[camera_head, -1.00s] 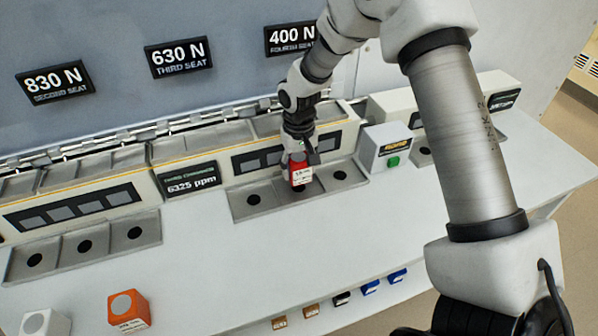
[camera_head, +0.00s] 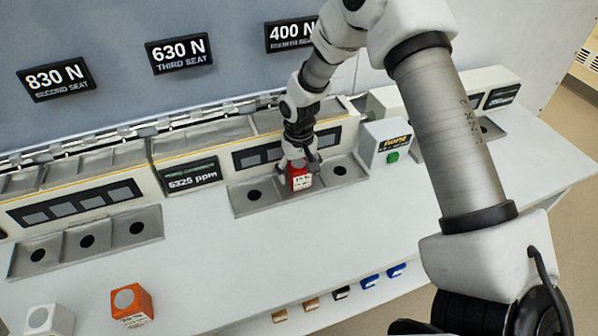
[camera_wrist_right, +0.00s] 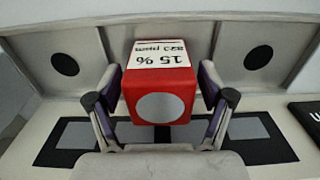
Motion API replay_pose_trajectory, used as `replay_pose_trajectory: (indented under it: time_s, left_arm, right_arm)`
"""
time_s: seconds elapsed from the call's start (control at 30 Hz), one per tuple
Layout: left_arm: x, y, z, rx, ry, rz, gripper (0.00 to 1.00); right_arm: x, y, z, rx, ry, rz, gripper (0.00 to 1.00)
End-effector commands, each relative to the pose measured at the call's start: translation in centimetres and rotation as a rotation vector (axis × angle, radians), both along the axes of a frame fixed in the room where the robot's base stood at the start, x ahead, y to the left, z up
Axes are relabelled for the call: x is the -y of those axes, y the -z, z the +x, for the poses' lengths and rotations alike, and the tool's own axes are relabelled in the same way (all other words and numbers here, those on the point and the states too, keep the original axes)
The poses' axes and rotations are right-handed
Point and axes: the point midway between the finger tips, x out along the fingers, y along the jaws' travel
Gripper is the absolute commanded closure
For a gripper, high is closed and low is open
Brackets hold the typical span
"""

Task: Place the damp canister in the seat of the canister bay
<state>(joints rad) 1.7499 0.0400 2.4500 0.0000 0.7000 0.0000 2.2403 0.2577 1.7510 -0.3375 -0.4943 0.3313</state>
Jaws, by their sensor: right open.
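A red canister (camera_head: 301,180) with a white label stands in the middle compartment of the three-place canister bay (camera_head: 240,207) in the head view. In the right wrist view the red canister (camera_wrist_right: 160,85) shows a round grey top and a label reading 15 %. It hides the middle hole; the holes on both sides are empty. My right gripper (camera_head: 300,166) is open, with its fingers on either side of the canister; the wrist view shows the fingers (camera_wrist_right: 161,103) beside it. Any contact is hard to tell. My left gripper is out of view.
An orange canister (camera_head: 132,304) and a white canister (camera_head: 48,320) stand on the bench at lower left. Another three-place bay (camera_head: 87,241) is empty at left. A grey box with a green button (camera_head: 392,156) stands right of the middle bay. Small coloured blocks line the front edge.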

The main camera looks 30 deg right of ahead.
Motion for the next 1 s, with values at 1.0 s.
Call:
replay_pose_trajectory:
  time_s: [1.0]
  left_arm:
    - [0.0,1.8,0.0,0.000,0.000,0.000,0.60]
  right_arm:
    - [0.0,-12.0,0.0,0.000,0.000,0.000,0.19]
